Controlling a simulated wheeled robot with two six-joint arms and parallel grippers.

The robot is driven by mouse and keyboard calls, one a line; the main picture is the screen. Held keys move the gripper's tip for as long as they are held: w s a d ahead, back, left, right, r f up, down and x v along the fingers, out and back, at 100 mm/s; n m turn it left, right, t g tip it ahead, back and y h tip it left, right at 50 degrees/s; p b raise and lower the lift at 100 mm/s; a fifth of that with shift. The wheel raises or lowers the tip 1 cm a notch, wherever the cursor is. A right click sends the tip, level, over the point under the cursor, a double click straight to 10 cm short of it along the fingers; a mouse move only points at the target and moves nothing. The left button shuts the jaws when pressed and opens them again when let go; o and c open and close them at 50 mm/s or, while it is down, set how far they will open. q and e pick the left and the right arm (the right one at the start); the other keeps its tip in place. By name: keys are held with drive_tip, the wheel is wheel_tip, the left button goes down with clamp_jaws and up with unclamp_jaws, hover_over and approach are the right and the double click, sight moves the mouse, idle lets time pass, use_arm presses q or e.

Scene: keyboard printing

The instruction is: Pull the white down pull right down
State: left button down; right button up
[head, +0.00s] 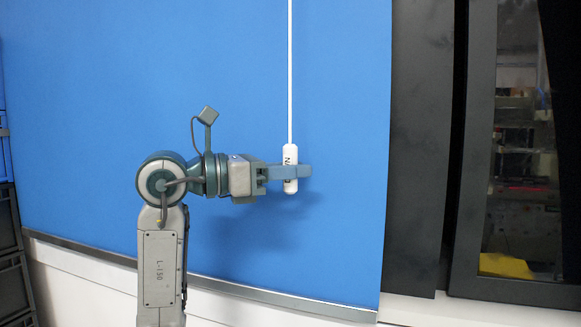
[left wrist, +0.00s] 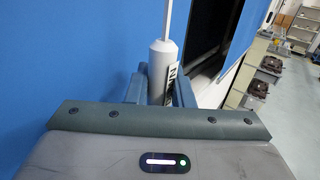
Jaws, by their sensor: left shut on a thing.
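The white down pull (head: 291,153) is a small white cylinder with dark lettering, hanging upright on a thin white cord in front of a blue panel. My left gripper (head: 291,172) reaches in from the left and is shut on its lower part, with the pull's top and bottom ends showing. In the left wrist view the pull (left wrist: 163,62) stands between the two fingers (left wrist: 160,88), with the cord rising from its top. My right gripper is not in view.
The blue panel (head: 90,90) fills most of the head view, with a grey bottom rail (head: 260,297) below the pull. A black frame (head: 420,150) and a glass door (head: 515,180) stand to the right. Dark crates (head: 12,285) are stacked at the far left.

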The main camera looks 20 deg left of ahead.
use_arm(q)
drive_tip(key=shift+f, duration=0.35)
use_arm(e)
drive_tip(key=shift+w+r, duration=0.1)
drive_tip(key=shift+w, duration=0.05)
use_arm(q)
drive_tip(key=c, duration=1.3)
unclamp_jaws()
drive_tip(key=shift+r, duration=0.1)
drive_tip(key=shift+s+a, duration=0.1)
drive_tip(key=shift+a, duration=0.05)
drive_tip(key=shift+s+a, duration=0.2)
drive_tip(key=shift+a, duration=0.1)
drive_tip(key=b+v, duration=0.3)
drive_tip(key=v, duration=0.6)
drive_tip(key=shift+s+a, duration=0.25)
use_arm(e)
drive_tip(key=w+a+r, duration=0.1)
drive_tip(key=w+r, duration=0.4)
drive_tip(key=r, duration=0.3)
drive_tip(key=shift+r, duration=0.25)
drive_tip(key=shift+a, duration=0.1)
